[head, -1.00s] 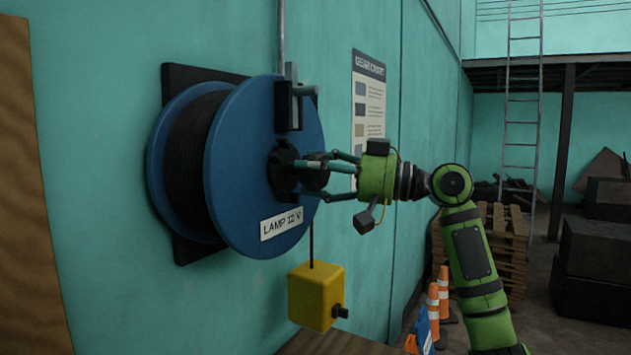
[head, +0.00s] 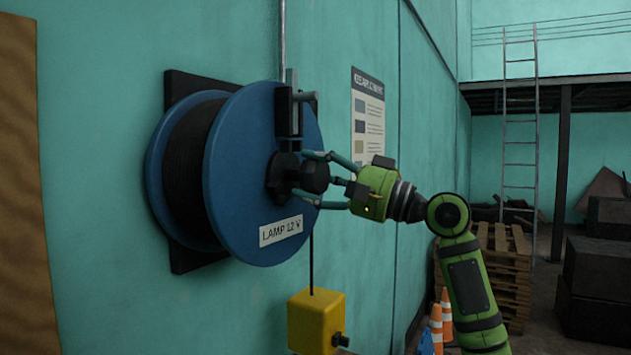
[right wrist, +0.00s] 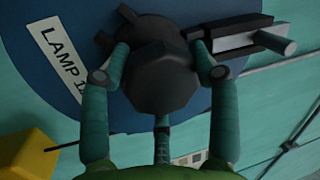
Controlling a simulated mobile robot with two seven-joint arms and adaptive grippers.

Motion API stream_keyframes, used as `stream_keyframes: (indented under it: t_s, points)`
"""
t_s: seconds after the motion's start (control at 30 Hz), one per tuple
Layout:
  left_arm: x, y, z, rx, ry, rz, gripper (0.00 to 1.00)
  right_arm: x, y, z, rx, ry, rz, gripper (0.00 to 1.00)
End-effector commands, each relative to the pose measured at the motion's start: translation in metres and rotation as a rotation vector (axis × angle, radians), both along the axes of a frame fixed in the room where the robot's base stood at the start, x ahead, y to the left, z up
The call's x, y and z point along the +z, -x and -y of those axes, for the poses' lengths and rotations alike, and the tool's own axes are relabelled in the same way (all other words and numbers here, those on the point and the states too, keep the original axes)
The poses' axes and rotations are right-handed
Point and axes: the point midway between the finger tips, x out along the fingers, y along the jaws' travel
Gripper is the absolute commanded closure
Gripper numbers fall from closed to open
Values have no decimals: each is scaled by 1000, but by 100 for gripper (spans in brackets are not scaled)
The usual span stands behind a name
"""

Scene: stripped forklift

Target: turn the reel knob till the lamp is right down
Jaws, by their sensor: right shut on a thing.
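The blue cable reel (head: 245,150), wound with black cable, is fixed to the teal wall and bears a "LAMP 12 V" label (head: 280,230). Its dark faceted knob (head: 315,177) sticks out from the hub. My right gripper (head: 303,176) is shut on the knob, one finger above and one below in the head view. In the right wrist view the knob (right wrist: 160,82) sits between both fingers. The yellow box-shaped lamp (head: 315,320) hangs on a thin black cord below the reel, near the bottom picture edge; what lies beneath it is not shown. My left gripper is not in view.
A dark latch-like block with a peg (head: 292,105) sits at the reel's upper rim, near my gripper. A wall chart (head: 368,115) is behind my wrist. Orange cones (head: 442,320) and pallets (head: 500,265) stand on the floor at right.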

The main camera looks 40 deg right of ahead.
Motion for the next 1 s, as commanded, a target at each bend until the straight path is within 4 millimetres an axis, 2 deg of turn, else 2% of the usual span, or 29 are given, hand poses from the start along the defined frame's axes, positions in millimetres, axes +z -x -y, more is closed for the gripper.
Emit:
stream_keyframes:
  t_s: [0.63, 0.67, 0.7, 1.0]
  points:
    - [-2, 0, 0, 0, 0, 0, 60, -2, -1, -1, 3, -47, -22, 71]
    - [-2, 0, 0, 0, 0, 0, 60, -2, -1, -1, 3, -47, -22, 27]
    - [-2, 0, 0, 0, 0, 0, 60, -2, -1, -1, 3, -47, -22, 15]
    - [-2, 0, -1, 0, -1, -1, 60, -1, 0, -1, 1, -46, -16, 15]
